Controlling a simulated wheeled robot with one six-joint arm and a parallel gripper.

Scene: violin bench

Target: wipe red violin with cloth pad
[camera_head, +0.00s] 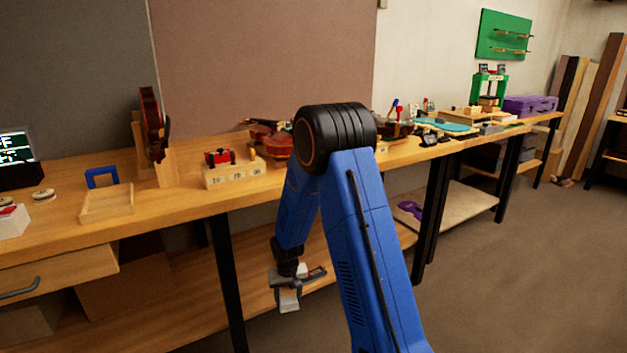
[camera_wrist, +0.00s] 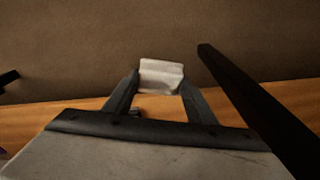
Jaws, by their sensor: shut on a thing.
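My gripper (camera_head: 287,287) hangs low in front of the workbench, below the top's front edge. In the wrist view my gripper (camera_wrist: 160,88) is shut on a pale, block-like cloth pad (camera_wrist: 161,72), held between the fingertips. The pad (camera_head: 289,300) also shows small in the head view. A reddish-brown violin (camera_head: 272,138) lies on the bench, partly hidden behind my arm. Another dark reddish violin (camera_head: 152,125) stands upright in a wooden stand at the left. I cannot tell for sure which is the red violin. My gripper is apart from both.
The workbench (camera_head: 130,222) has a lower shelf (camera_head: 190,300) and dark legs. A wooden block holder (camera_head: 234,175), a shallow tray (camera_head: 105,204) and a blue frame (camera_head: 102,177) stand on top. A dark bench leg (camera_wrist: 255,105) is close in the wrist view. Floor at right is clear.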

